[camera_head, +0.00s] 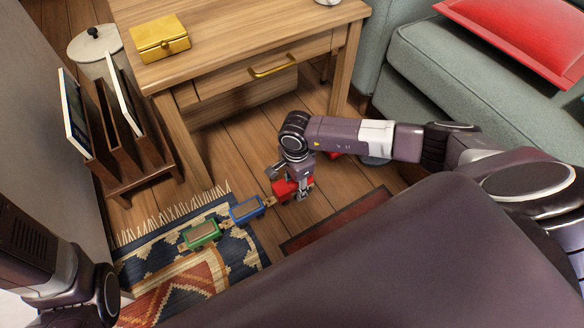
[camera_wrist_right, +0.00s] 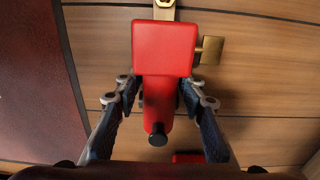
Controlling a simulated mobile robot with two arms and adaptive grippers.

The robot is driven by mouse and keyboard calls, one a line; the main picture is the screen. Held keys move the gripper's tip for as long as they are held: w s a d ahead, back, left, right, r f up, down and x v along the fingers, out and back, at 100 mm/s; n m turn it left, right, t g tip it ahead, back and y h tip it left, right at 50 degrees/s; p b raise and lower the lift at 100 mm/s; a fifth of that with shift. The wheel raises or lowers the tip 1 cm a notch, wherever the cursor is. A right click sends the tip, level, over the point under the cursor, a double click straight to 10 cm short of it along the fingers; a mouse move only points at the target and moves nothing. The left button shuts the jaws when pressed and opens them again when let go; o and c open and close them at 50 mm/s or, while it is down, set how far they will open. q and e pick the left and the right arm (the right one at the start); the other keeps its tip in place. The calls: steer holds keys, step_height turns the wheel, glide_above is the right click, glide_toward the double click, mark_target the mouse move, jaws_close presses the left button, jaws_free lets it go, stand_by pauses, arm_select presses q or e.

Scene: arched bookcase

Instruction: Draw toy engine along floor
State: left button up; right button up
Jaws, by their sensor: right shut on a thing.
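The red toy engine (camera_head: 281,190) stands on the wooden floor in the head view, just past the rug's edge. A blue wagon (camera_head: 247,209) and a green wagon (camera_head: 201,234) trail behind it in a line toward the lower left. In the right wrist view the engine shows a square red cab (camera_wrist_right: 165,47), a narrower red body and a black stub. My right gripper (camera_head: 301,190) points down and is shut on the engine's body, with a finger on each side in the wrist view (camera_wrist_right: 158,100). My left arm shows at the lower left; its fingers are out of view.
A patterned fringed rug (camera_head: 160,268) lies under the wagons. A dark red mat (camera_head: 338,220) lies right of the engine. A wooden desk (camera_head: 225,40), a magazine rack (camera_head: 140,180) and a grey-green sofa (camera_head: 450,75) border the floor. Another red thing (camera_head: 333,155) is partly hidden behind my arm.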

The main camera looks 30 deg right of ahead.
mark_target(317, 180)
steer(key=shift+w+d, duration=0.1)
steer(key=shift+d, duration=3.9)
steer(key=o, duration=1.4)
steer(key=shift+o, duration=0.2)
steer(key=shift+r, duration=0.15)
step_height(317, 180, up, 12)
steer(key=shift+a, duration=0.15)
